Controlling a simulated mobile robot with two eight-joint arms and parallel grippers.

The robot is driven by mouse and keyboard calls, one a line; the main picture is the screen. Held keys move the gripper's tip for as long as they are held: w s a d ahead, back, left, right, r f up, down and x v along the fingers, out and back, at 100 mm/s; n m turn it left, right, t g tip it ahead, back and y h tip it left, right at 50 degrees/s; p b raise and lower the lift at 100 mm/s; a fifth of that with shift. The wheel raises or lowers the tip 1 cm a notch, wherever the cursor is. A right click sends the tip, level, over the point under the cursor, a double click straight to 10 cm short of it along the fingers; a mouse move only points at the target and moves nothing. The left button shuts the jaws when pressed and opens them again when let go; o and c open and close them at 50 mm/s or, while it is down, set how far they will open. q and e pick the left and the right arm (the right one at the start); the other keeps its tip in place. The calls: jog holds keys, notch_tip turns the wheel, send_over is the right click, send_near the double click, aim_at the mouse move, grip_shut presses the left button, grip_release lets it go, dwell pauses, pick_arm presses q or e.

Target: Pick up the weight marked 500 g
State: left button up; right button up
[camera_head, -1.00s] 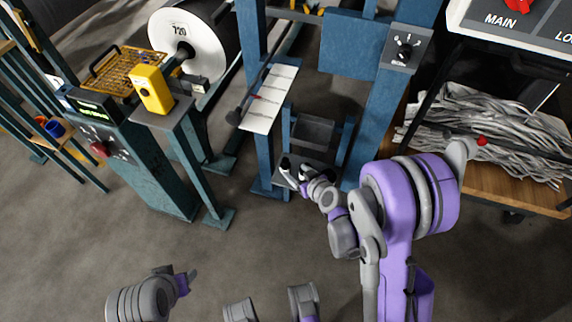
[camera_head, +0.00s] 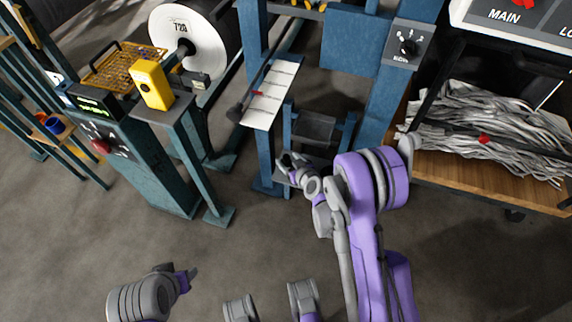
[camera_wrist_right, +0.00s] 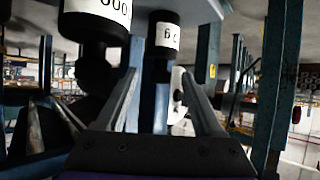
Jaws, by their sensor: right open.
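In the right wrist view, a black weight (camera_wrist_right: 97,27) hangs at the upper left, its white label cut off by the top edge with only a few digits showing, ending in zeros. A second, narrower black weight (camera_wrist_right: 163,46) is beyond the gap between the fingers; its label is turned and I cannot read its mark surely. My right gripper (camera_wrist_right: 160,76) is open, with nothing gripped. In the head view it (camera_head: 289,158) is low at the blue frame, below the white slatted panel; the weights cannot be told there. My left gripper (camera_head: 188,277) is at the lower left, its jaws unclear.
Blue posts (camera_head: 372,110) of the frame stand close around the right gripper. A knob panel (camera_head: 407,47) is on the right post. A wooden cart (camera_head: 465,178) with grey strips stands at right. A yellow device (camera_head: 152,85) and white roll (camera_head: 187,38) are at left.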

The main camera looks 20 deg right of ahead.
jog(key=shift+x, duration=1.15)
grip_shut()
dwell(0.5)
